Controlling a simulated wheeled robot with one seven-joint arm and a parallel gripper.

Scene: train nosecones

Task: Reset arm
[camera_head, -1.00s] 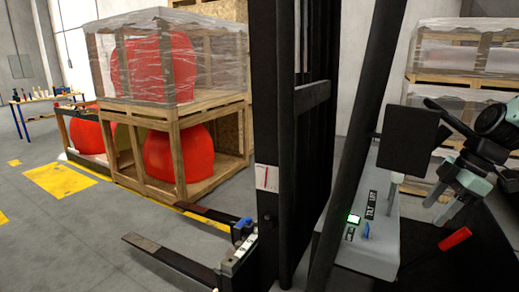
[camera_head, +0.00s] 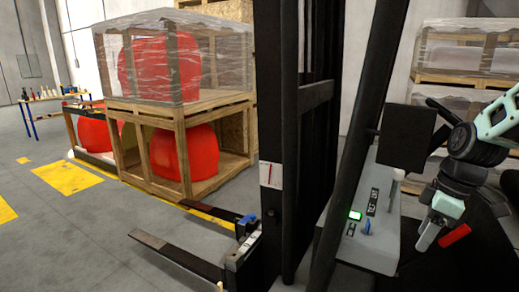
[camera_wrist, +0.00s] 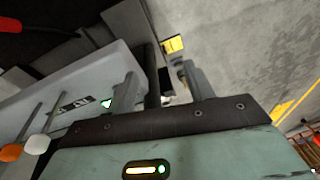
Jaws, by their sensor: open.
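My gripper (camera_head: 430,232) hangs at the right of the head view, beside the grey control console (camera_head: 365,245), with its fingers pointing down. In the wrist view my gripper (camera_wrist: 160,88) shows two grey fingers apart, with nothing held between them. The console also fills the left of the wrist view (camera_wrist: 60,95). It carries levers with an orange knob (camera_wrist: 10,152) and a white knob (camera_wrist: 37,144). I cannot tell whether the fingers touch anything.
A black mast (camera_head: 272,120) and a slanted black post (camera_head: 362,110) stand before me. Low forks (camera_head: 175,255) reach left over the floor. Wooden crates with red nosecones (camera_head: 170,155) stand beyond, left. Wrapped crates (camera_head: 465,50) stand at the back right. A red handle (camera_head: 454,235) is near my gripper.

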